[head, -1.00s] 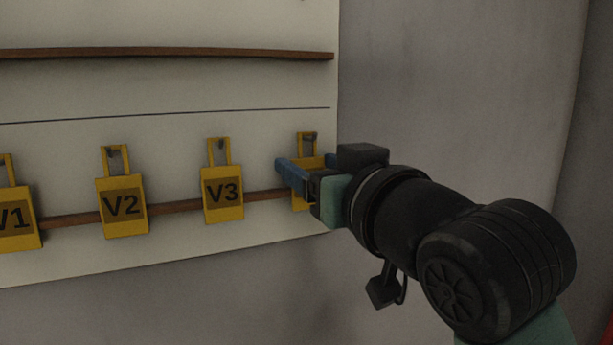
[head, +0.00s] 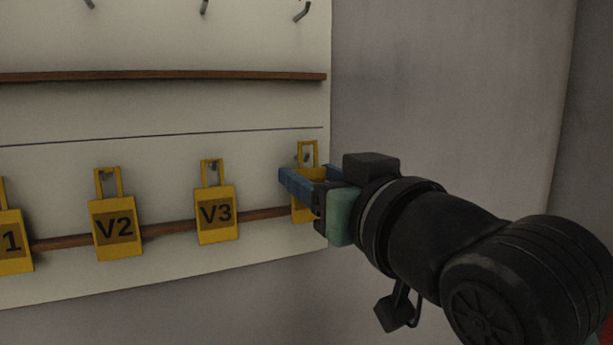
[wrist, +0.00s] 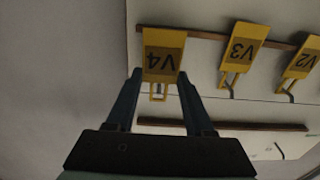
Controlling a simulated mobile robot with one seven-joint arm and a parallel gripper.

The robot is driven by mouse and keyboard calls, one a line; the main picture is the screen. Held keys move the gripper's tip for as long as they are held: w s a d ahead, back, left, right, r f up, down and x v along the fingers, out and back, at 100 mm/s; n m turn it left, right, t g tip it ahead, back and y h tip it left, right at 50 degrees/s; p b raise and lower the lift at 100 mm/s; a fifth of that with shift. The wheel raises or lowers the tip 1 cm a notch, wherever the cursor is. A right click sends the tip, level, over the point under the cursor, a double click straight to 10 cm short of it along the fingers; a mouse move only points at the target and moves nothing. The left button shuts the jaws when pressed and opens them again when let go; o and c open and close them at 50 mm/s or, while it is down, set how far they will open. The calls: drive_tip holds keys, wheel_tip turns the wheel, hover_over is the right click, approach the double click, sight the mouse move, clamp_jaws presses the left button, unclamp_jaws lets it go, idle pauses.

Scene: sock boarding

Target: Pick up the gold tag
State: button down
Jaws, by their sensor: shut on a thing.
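The gold tag marked V4 (wrist: 163,62) is between the two blue fingertips of my gripper (wrist: 160,74). It looks upside down in the wrist view. In the head view my gripper (head: 300,183) covers most of the tag's body, and its yellow loop (head: 308,147) rises above the fingers. A hook still shows inside the loop, below the loop's top bar. The gripper is shut on the tag. I cannot tell whether the loop is clear of the hook.
Similar yellow tags hang to the left: V3 (head: 216,214), V2 (head: 114,228) and a partly cut-off one (head: 11,243). A wooden rail (head: 170,229) runs behind them. A higher rail (head: 170,76) and bare hooks (head: 303,11) are above. A grey wall (head: 440,90) lies right.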

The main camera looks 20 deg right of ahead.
drive_tip(key=s, duration=1.6)
drive_tip(key=shift+d, duration=0.3)
drive_tip(key=shift+w, duration=0.1)
